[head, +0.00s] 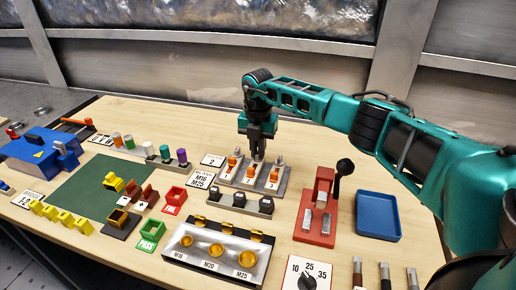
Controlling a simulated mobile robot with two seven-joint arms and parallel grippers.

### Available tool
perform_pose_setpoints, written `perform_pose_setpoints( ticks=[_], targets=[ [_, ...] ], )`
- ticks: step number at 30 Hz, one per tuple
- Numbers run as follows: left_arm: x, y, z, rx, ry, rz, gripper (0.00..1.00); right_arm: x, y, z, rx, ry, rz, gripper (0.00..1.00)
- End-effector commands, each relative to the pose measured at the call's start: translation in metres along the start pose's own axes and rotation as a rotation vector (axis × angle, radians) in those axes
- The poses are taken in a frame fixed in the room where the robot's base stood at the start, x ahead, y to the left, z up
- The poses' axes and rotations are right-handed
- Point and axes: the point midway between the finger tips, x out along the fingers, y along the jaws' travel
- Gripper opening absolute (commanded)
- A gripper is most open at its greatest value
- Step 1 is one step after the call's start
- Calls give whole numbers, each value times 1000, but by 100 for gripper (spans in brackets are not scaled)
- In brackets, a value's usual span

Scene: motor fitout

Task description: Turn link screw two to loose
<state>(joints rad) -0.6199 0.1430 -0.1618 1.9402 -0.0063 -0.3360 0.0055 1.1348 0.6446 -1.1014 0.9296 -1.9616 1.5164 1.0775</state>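A grey link plate (252,185) stands right of the table's middle, with three orange links labelled 1, 2 and 3. Grey screws show at the back of link 1 (237,154) and link 3 (279,160). My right gripper (258,154) points straight down at the back end of the middle link (250,171). It covers screw two, so I cannot tell whether its fingers touch or grip the screw. The fingertips look close together, but their gap is not clear. My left gripper is not in view.
A red stand with a black-knobbed lever (343,168) and a blue tray (378,215) are right of the plate. A row of black parts (240,203) lies in front. A dial marked 10, 25, 35 (308,277) is at the front. A green mat (98,187) is left.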

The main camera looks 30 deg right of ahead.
Motion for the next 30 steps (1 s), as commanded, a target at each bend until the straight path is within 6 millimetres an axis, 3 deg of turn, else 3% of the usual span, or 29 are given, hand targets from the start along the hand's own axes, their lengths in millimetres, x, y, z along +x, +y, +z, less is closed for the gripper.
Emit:
perform_pose_setpoints(
  ticks=[3, 17, 30],
  targets=[
    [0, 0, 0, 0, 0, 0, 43, 0, 0, 0, 0, 0, 0, 0],
    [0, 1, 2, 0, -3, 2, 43, 0, 0, 0, -35, -1, 0, 0],
    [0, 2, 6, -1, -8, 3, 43, -1, 0, 1, -344, -3, 0, 0]
  ],
)
